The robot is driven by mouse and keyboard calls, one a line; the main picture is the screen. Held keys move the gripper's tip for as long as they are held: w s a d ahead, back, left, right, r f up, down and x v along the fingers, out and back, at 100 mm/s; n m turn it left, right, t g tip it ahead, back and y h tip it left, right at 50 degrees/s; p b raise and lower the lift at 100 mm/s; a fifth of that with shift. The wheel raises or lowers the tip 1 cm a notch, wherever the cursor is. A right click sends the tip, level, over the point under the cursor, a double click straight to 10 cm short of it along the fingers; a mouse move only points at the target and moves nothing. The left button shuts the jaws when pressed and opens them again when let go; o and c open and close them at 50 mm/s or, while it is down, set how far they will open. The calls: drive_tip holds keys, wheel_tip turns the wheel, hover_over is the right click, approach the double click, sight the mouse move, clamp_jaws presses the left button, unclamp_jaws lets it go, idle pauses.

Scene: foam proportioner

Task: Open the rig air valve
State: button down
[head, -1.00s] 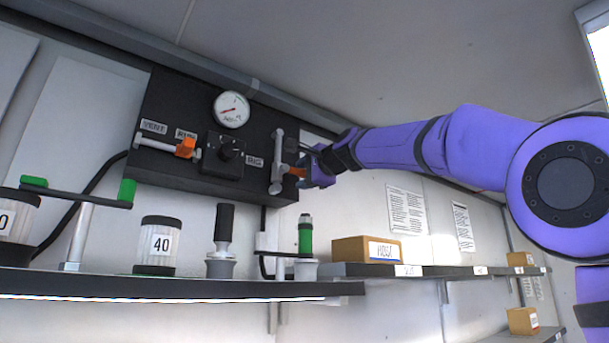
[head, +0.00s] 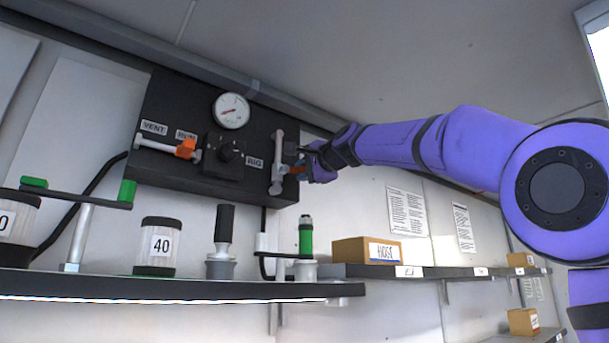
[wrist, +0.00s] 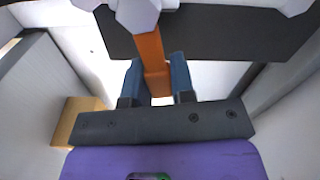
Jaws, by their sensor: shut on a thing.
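The rig air valve sits at the right end of a black panel (head: 215,185), beside the RIG label (head: 254,163). Its orange handle (head: 297,170) sticks out to the right from a grey vertical pipe (head: 277,160). My gripper (head: 305,168) is at that handle. In the wrist view the orange handle (wrist: 152,62) runs between the two blue fingers of my gripper (wrist: 158,82), which are shut on it. The handle's grey hex hub (wrist: 137,14) shows above the fingers. The handle's tip is partly hidden by the gripper.

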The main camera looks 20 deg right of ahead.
drive_tip(key=r+n, duration=0.1)
drive_tip(key=n, duration=0.2)
drive_tip(key=shift+a+r+n, duration=0.3)
drive_tip(key=shift+a+r, duration=0.05)
drive_tip(key=shift+r, duration=0.05)
drive_tip(key=n, duration=0.1)
drive_tip(key=a+r+n, duration=0.1)
drive_tip(key=n, duration=0.2)
drive_tip(key=shift+s+a+r+n, duration=0.25)
drive_tip(key=shift+s+r+n, duration=0.05)
drive_tip(key=shift+r, duration=0.1)
drive_tip(key=n, duration=0.1)
drive_tip(key=a+n, duration=0.1)
drive_tip(key=n, duration=0.1)
drive_tip(key=a+r+n, duration=0.1)
drive_tip(key=shift+s, duration=0.3)
drive_tip(key=shift+s+a+r+n, duration=0.1)
drive_tip(key=shift+a+n, duration=0.15)
drive_tip(key=shift+n, duration=0.35)
drive_tip(key=shift+s+a+f+n, duration=0.1)
drive_tip(key=shift+a+n, duration=0.2)
drive_tip(key=shift+n, duration=0.3)
drive_tip(key=shift+s+a+r+n, duration=0.1)
drive_tip(key=shift+a+n, duration=0.15)
drive_tip(key=shift+n, duration=0.35)
drive_tip(key=c, duration=1)
unclamp_jaws()
drive_tip(key=shift+o, duration=0.2)
